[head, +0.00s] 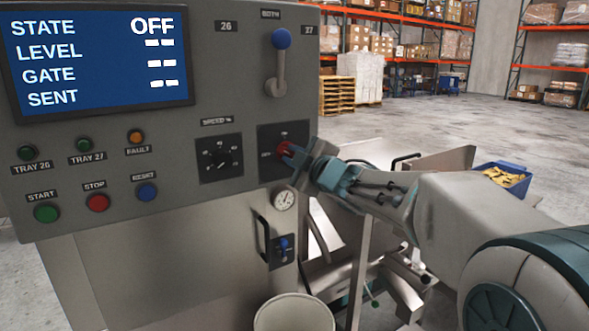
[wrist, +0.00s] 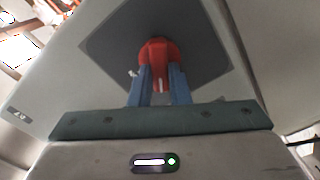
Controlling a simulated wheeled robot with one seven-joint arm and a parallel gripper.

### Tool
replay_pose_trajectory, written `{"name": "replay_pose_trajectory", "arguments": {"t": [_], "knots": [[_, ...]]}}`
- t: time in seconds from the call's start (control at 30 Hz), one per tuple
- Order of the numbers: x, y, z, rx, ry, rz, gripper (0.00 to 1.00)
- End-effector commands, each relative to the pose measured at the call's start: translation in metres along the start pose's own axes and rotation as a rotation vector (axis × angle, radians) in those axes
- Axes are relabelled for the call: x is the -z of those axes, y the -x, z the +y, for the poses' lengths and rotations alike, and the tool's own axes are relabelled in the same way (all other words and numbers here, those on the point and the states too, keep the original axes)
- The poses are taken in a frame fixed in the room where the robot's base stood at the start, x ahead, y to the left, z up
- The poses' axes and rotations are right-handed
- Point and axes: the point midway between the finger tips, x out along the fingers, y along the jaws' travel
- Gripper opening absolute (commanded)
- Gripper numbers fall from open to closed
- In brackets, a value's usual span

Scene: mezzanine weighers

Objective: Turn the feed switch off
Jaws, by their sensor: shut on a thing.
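The feed switch is a red rotary knob (head: 284,148) on a dark square plate, low on the right of the grey control panel. My gripper (head: 291,152) is at it, and its blue fingers are shut on the knob. In the wrist view the red knob (wrist: 159,54) sits between the two blue fingers (wrist: 158,82), with a white mark showing on its lower part. The fingers cover much of the knob in the head view. The display (head: 98,60) reads STATE OFF, with dashes beside lines below.
Left of the switch is a SPEED % dial (head: 220,158). A blue-knobbed lever (head: 280,62) is above it. A gauge (head: 284,200) and a black handle (head: 263,240) are below. A bin (head: 294,314) stands in front. Open floor lies behind at right.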

Motion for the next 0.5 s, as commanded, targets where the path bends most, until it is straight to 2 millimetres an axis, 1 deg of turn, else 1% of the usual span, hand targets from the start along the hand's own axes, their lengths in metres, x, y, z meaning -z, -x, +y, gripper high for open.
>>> {"name": "replay_pose_trajectory", "arguments": {"t": [0.03, 0.2, 0.5], "knots": [[-0.0024, 0.0003, -0.0038, -0.002, 0.044, 0.000, 0.00], [-0.0022, 0.0004, -0.0040, -0.002, 0.200, 0.000, 0.00], [-0.0020, 0.0002, -0.0042, -0.001, 0.418, -0.001, 0.00]]}}
